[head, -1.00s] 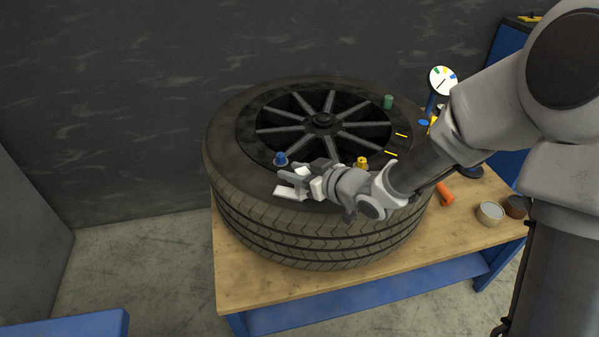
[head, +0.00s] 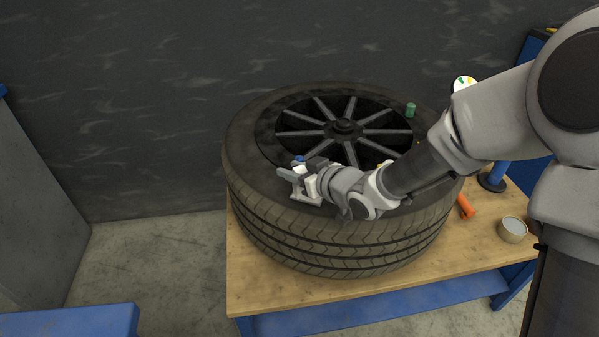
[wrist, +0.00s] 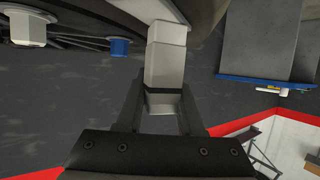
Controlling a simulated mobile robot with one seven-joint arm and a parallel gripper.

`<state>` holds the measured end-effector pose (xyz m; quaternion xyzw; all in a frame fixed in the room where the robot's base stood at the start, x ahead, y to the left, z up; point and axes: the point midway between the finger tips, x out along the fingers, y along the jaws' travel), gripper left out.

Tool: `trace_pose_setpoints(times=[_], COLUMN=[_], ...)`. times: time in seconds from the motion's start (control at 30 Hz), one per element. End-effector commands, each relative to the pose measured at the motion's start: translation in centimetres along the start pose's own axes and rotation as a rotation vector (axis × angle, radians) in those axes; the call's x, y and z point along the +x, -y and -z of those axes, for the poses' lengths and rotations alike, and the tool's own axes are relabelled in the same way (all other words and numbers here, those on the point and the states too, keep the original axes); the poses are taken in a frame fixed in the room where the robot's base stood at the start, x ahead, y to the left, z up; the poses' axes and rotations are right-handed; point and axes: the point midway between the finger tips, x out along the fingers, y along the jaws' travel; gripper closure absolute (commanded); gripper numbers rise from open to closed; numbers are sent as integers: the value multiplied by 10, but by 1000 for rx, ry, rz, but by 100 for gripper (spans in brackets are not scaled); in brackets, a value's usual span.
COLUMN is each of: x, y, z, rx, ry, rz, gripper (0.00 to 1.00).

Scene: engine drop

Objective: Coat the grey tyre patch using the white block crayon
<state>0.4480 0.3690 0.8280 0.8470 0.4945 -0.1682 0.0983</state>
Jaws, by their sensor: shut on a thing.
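My gripper (head: 291,176) is at the near left of the tyre (head: 345,240), just above its upper sidewall. In the wrist view the fingers (wrist: 162,108) are shut on the white block crayon (wrist: 165,62), a pale squared bar with a dark band near the fingers. Its far end reaches the tyre surface at the top of that view and seems to touch it. The light grey patch (head: 306,196) shows on the sidewall just below the gripper in the head view, partly hidden by it. How much of it is coated cannot be told.
A blue cap (head: 299,159) sits close behind the gripper; it also shows in the wrist view (wrist: 120,47). A green cap (head: 410,110) stands on the far rim. An orange object (head: 466,206) and an open tin (head: 512,230) are on the bench (head: 290,292) at right.

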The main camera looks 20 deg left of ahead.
Motion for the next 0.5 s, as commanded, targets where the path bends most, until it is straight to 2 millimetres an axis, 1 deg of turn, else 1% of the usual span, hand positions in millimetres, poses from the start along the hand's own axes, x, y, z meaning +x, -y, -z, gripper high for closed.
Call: trace_pose_setpoints(times=[0.17, 0.33, 0.5], x=[5, 14, 17], y=[2, 8, 10], z=[1, 2, 4], rx=[0, -1, 0], ry=[0, -1, 1], rz=[-1, 0, -1], gripper=[100, 100, 100])
